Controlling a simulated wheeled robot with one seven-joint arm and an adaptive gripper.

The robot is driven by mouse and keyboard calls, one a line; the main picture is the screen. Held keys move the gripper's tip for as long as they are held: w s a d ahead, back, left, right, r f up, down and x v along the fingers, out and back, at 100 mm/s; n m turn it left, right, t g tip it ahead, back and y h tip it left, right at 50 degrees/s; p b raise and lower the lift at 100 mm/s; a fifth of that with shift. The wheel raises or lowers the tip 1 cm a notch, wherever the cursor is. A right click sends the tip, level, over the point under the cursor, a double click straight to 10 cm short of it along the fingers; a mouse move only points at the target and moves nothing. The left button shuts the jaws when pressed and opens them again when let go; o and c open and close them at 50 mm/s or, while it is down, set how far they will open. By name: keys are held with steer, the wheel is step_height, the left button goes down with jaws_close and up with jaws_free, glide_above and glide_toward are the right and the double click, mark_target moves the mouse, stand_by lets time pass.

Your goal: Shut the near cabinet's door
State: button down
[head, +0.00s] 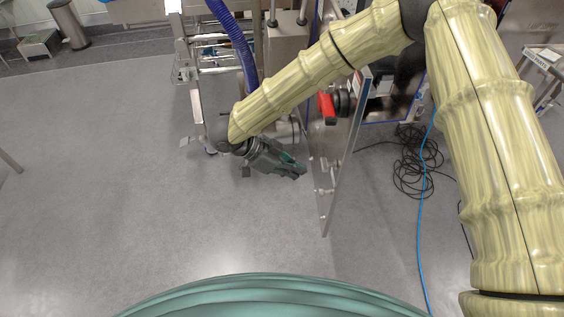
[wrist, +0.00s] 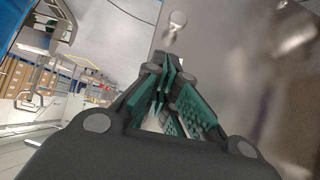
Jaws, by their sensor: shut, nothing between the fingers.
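The near cabinet's door (head: 343,150) stands open, a thin upright panel seen almost edge-on in the head view, right of my gripper. A red handle (head: 327,108) and a dark round part show near its upper part. In the wrist view the door (wrist: 240,70) is a grey, shiny surface filling the right side, close to the fingers. My gripper (head: 301,171) is shut and empty, its fingertips pointing at the door's left face. The fingers (wrist: 163,80) also show in the wrist view. I cannot tell whether they touch the door. My arm hides part of the cabinet.
Black cables (head: 412,165) lie coiled on the floor right of the door, with a blue cable (head: 421,220) beside them. A metal frame with a blue hose (head: 232,40) stands behind my gripper. The floor (head: 100,170) at left is clear.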

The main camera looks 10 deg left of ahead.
steer(key=shift+w+d, duration=0.2)
steer(key=shift+d, duration=0.75)
steer(key=shift+w+d, duration=0.2)
steer(key=shift+d, duration=0.75)
steer(key=shift+d, duration=0.1)
